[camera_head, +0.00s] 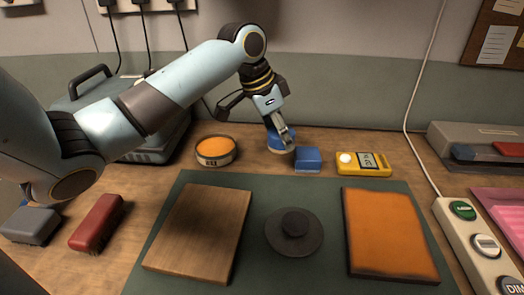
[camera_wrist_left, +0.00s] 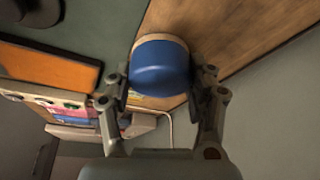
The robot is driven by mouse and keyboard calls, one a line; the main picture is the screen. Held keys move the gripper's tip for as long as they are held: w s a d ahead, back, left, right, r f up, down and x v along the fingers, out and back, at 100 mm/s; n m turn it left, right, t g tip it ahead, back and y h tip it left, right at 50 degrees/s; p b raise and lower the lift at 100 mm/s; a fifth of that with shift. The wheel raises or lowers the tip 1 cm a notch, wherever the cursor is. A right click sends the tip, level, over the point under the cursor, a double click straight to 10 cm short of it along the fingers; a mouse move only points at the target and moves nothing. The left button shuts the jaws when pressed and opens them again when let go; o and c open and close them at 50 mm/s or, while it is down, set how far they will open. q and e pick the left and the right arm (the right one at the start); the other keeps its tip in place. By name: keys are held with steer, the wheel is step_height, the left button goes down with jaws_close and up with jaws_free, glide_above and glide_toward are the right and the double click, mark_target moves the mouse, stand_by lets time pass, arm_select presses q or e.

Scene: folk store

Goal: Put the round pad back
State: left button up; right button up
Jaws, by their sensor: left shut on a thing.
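A round blue pad (camera_head: 274,143) with a pale rim is at the back of the wooden table. It also shows in the left wrist view (camera_wrist_left: 160,68), blue face toward the camera. My left gripper (camera_head: 281,138) is shut on it, with one finger on each side of it in the left wrist view (camera_wrist_left: 160,98). The fingers hide part of the pad in the head view. I cannot tell whether its underside touches the table. My right gripper is not in view.
A blue block (camera_head: 308,160) and yellow meter (camera_head: 363,164) stand right of the pad; an orange-topped round tin (camera_head: 215,151) stands left. The green mat (camera_head: 262,197) bears a wooden board (camera_head: 198,232), dark disc (camera_head: 309,237) and orange slab (camera_head: 388,234). Red (camera_head: 97,222) and grey blocks (camera_head: 32,223) lie left.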

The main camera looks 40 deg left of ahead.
arm_select(q)
glide_above(268, 162)
steer(key=s, duration=0.1)
steer(key=f, duration=0.3)
steer(key=shift+s+a, duration=0.1)
steer(key=shift+a, duration=0.3)
steer(key=shift+f, duration=0.3)
step_height(268, 162, down, 3)
steer(key=shift+f, duration=0.2)
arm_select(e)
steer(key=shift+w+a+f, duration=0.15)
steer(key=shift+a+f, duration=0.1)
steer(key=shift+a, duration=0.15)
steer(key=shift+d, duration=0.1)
arm_select(q)
steer(key=shift+f, duration=0.15)
steer(key=o, duration=1.1)
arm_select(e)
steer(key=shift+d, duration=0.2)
